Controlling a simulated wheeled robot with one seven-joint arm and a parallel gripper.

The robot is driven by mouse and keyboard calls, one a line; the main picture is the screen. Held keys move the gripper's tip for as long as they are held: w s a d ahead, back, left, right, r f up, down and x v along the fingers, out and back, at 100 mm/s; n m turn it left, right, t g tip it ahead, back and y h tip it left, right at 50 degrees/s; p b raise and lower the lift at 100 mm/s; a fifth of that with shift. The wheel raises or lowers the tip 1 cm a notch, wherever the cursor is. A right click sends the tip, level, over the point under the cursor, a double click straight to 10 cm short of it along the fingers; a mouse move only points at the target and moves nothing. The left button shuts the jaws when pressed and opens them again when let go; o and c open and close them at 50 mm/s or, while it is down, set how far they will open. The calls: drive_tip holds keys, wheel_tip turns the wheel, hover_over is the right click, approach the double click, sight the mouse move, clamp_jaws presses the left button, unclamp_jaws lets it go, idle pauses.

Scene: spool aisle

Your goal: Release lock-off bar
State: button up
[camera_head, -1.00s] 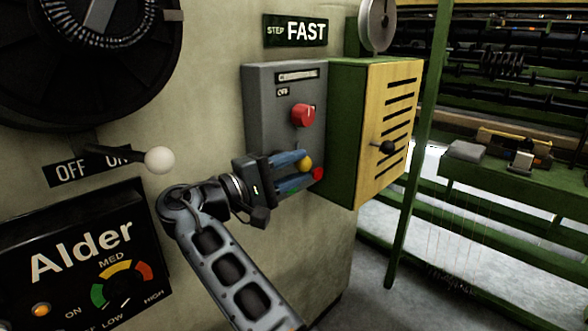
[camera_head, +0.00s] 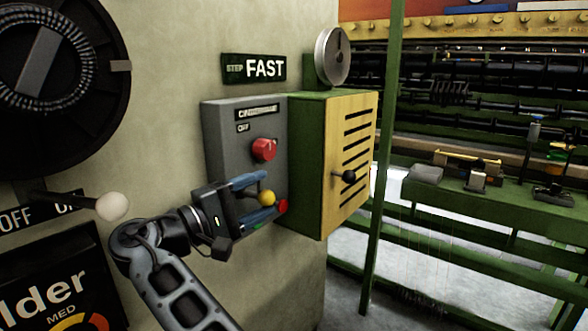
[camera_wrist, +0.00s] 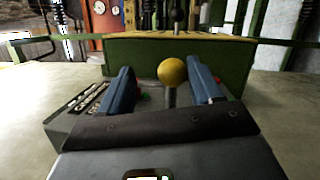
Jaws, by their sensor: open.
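A grey control box (camera_head: 222,135) on the cream wall carries a short lever with a yellow ball knob (camera_head: 267,198), which I take for the lock-off bar. My gripper (camera_head: 265,194) is open, its blue fingers above and below the ball in the head view. In the wrist view, the yellow ball (camera_wrist: 172,71) and its grey stem stand between the two spread fingers, with visible gaps on both sides. The ball is nearer the right finger there. The fingers hide part of the box's lower front.
A red rotary knob (camera_head: 264,149) sits above the lever, and a red button (camera_head: 281,206) close by my lower finger. A green cabinet with a yellow slatted front (camera_head: 352,140) stands right. A white-knobbed lever (camera_head: 113,207) is near my arm at left.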

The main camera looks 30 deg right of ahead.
drive_tip(key=shift+o, duration=1.4)
drive_tip(key=r, duration=0.1)
drive_tip(key=d+r, duration=0.1)
drive_tip(key=r, duration=0.1)
drive_tip(key=shift+s+r, duration=0.15)
drive_tip(key=shift+r, duration=0.05)
drive_tip(key=s+d+r, duration=0.1)
drive_tip(key=d+r, duration=0.1)
drive_tip(key=d, duration=0.1)
drive_tip(key=s+d+r, duration=0.2)
drive_tip(key=d, duration=0.1)
drive_tip(key=s+d+r+p, duration=0.1)
drive_tip(key=s+d+r, duration=0.1)
drive_tip(key=d, duration=0.1)
drive_tip(key=shift+s+d+r, duration=0.1)
drive_tip(key=shift+s+d, duration=0.05)
drive_tip(key=shift+c, duration=1.4)
drive_tip(key=shift+c, duration=0.2)
